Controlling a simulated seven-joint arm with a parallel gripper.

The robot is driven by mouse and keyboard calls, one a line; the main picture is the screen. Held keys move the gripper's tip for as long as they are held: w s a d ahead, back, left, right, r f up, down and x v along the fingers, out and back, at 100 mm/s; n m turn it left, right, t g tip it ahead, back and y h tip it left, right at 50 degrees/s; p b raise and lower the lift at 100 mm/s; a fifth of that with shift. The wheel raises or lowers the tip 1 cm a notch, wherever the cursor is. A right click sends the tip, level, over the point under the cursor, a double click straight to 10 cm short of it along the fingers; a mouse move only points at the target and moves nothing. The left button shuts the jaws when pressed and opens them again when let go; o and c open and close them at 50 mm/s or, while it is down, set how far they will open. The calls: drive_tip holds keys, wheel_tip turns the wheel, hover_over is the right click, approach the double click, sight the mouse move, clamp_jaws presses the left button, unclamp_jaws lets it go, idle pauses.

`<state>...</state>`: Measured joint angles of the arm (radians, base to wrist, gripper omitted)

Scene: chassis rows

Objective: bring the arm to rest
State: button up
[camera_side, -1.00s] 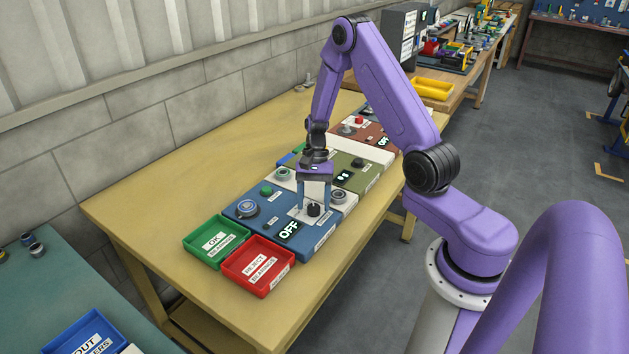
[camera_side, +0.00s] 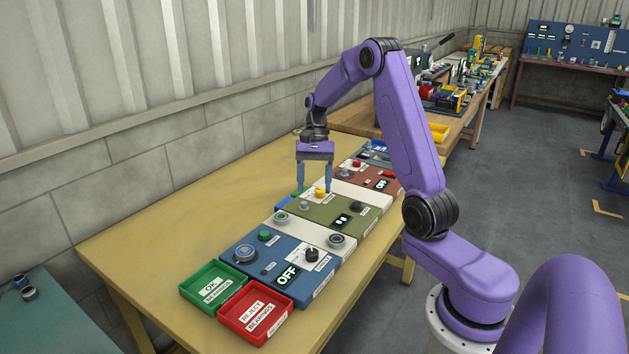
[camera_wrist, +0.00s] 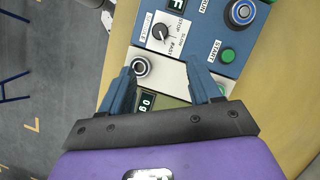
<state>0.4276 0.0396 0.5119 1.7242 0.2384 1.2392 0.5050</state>
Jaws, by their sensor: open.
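My gripper (camera_side: 314,188) is open and empty, its two blue fingers pointing down above the chassis row, by the olive-green chassis (camera_side: 318,214). In the wrist view the fingers (camera_wrist: 163,90) stand apart over the pale strip, with a ring-shaped part (camera_wrist: 140,67) between them, near the left finger. The blue chassis (camera_side: 300,287) has a dark knob, a green button (camera_side: 264,236) and a display reading OFF (camera_side: 287,276). The blue chassis also shows in the wrist view (camera_wrist: 195,43). I cannot tell how high the fingertips are above the chassis.
A green OK bearings tray (camera_side: 195,302) and a red reject bearings tray (camera_side: 283,312) sit at the near end of the yellow bench (camera_side: 150,240). A red-brown chassis (camera_side: 352,182) stands farther along. The bench's left side is clear.

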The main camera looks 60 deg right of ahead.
drive_tip(key=shift+r, duration=0.2)
drive_tip(key=s+a+r+n+h, duration=0.2)
drive_tip(key=s+a+n, duration=0.3)
drive_tip(key=a, duration=0.4)
drive_tip(key=s+a+r+n+h, duration=0.1)
drive_tip(key=s+a+r+n, duration=0.15)
drive_tip(key=a+n, duration=0.45)
drive_tip(key=s+a+n+t, duration=0.1)
drive_tip(key=s+a+n, duration=0.2)
drive_tip(key=s+n, duration=0.3)
drive_tip(key=s+a+f+n+t, duration=0.1)
drive_tip(key=s+a+n, duration=0.2)
drive_tip(key=s+n, duration=0.4)
drive_tip(key=s, duration=0.7)
drive_tip(key=shift+h, duration=0.3)
